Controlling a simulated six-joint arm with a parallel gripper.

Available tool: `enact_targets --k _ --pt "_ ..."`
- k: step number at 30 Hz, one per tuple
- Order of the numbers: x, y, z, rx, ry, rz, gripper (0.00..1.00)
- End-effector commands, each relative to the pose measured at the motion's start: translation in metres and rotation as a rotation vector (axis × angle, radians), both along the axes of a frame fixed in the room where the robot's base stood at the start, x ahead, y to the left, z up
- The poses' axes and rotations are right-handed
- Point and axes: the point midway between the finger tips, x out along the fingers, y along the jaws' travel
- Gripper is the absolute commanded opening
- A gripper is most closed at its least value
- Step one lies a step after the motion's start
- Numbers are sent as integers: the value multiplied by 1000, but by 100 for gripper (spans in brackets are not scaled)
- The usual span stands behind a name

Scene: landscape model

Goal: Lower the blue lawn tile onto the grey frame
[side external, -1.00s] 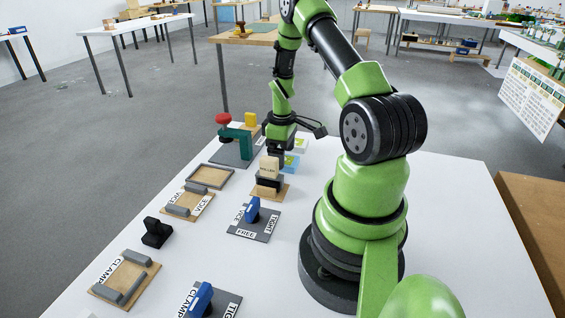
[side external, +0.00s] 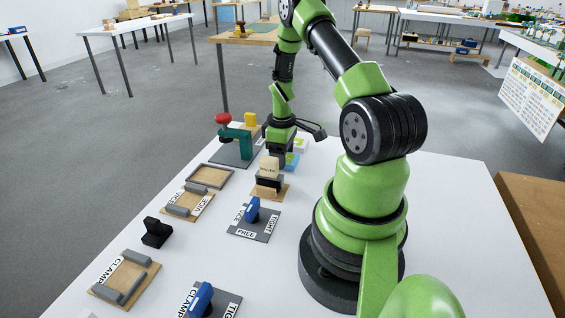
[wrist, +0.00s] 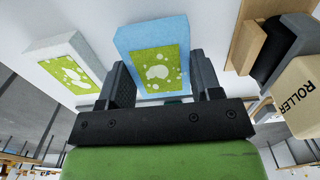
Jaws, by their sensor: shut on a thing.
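The blue lawn tile (wrist: 152,32) has a green top with white spots. In the wrist view it lies between the two dark fingers of my gripper (wrist: 160,82), which is shut on it. In the side view my gripper (side external: 282,161) points down at the tile (side external: 293,160), partly hiding it. I cannot tell if the tile is clear of the table. The grey frame (side external: 194,181) lies empty on the table, to the left of my gripper in the side view.
A white tile with a green top (wrist: 62,66) is beside the blue one. The roller block (wrist: 301,95) stands on a wooden base close to my gripper. A red-knobbed green press (side external: 235,140) stands behind the frame. Vice and clamp boards fill the near left.

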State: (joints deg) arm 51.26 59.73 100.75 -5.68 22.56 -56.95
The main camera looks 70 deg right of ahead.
Motion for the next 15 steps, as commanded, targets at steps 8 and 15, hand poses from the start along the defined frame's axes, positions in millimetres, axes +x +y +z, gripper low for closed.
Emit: enact_targets --k 8,15 --pt "0 0 19 -1 -1 1 45" --pt "0 0 34 -1 -1 2 45"
